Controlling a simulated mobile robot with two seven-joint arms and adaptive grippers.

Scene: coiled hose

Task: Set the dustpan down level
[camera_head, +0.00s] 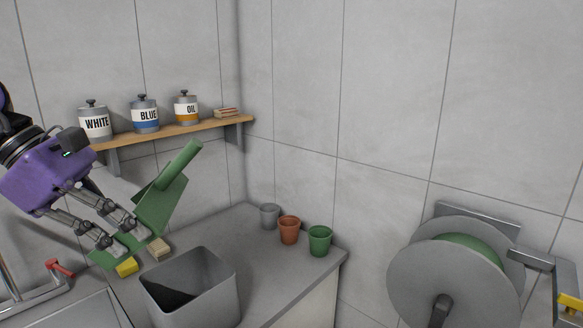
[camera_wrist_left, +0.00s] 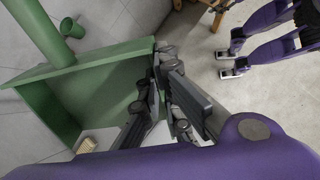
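The green dustpan (camera_head: 162,203) is held in the air, strongly tilted, with its handle (camera_head: 180,163) pointing up and right. My left gripper (camera_head: 120,241) is shut on its lower part. In the left wrist view, the dustpan (camera_wrist_left: 105,95) fills the left side, and my left fingers (camera_wrist_left: 165,105) close on its edge; the exact contact is partly hidden. In that view my right gripper (camera_wrist_left: 226,64) hangs over the floor at upper right, its fingertips apart and empty.
A grey open bin (camera_head: 225,280) stands in front of the dustpan. A yellow block (camera_head: 127,267) and a beige block (camera_head: 158,248) lie near it. Grey, orange (camera_head: 289,230) and green pots stand farther right. The counter (camera_head: 247,233) between bin and pots is clear. A red-handled tap is at left.

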